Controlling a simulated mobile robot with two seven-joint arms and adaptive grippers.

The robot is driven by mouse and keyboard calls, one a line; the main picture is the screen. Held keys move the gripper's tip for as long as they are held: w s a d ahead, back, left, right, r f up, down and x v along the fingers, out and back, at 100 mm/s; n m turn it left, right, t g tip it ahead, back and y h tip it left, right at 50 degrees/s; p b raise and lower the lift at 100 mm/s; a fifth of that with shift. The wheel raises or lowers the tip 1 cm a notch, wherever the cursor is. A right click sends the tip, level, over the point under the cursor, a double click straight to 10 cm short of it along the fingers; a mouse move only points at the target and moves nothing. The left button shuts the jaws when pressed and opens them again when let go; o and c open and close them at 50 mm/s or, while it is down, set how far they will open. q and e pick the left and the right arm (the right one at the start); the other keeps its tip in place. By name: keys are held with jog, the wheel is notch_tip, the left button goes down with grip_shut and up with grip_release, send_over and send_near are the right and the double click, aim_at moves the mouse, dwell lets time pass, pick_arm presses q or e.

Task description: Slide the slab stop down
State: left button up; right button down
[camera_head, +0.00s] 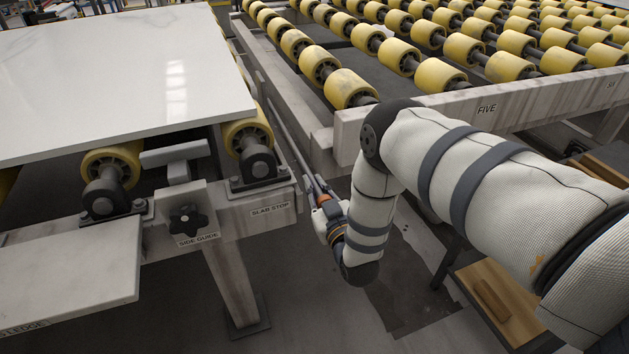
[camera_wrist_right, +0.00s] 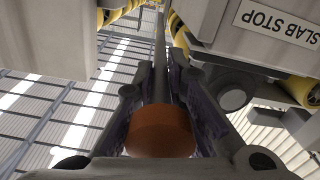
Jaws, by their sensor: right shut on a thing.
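The slab stop is a long thin dark rod (camera_head: 300,162) along the right side of the left conveyor frame, beside the label "SLAB STOP". In the right wrist view its orange-brown end (camera_wrist_right: 160,130) sits between the fingers, with the rod running away above it. My right gripper (camera_head: 321,198) is shut on the slab stop, just right of the labelled beam end; it also shows in the right wrist view (camera_wrist_right: 160,105). A white stone slab (camera_head: 120,70) lies on the left conveyor's yellow rollers. My left gripper is not in view.
A side guide with a black knob (camera_head: 186,220) and a pale ledge (camera_head: 70,265) are at the left. A wooden shelf (camera_head: 497,300) is low at the right. Open floor shows between the frames.

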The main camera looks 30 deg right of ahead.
jog(key=c, duration=1.6)
grip_release()
jog(key=shift+f, duration=0.25)
jog(key=shift+w, duration=0.1)
jog(key=v, duration=1.2)
